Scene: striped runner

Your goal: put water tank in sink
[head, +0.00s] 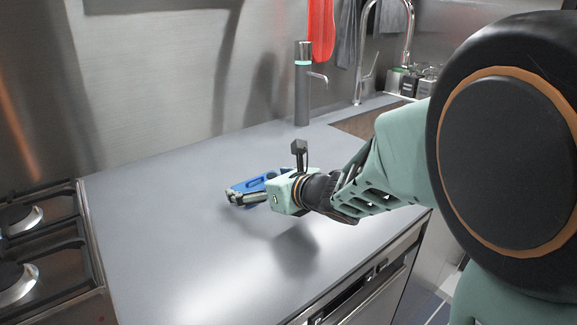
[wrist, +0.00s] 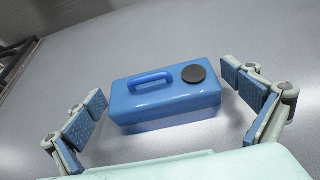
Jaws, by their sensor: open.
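A blue water tank (wrist: 160,103) with a handle on top and a dark round cap lies on the grey counter. In the wrist view it sits between the two spread fingers of my gripper (wrist: 168,112), with a gap on each side. In the head view the water tank (head: 262,181) is partly hidden behind my gripper (head: 240,194). My gripper is open and holds nothing. The sink (head: 362,122) is at the back right of the counter, partly hidden by my arm.
A dark grey cylindrical tap (head: 303,95) stands left of the sink. A tall curved faucet (head: 366,60) rises behind the sink. A stove (head: 40,250) is at the left end. The counter (head: 160,220) around the tank is clear. Several small containers stand at the back right.

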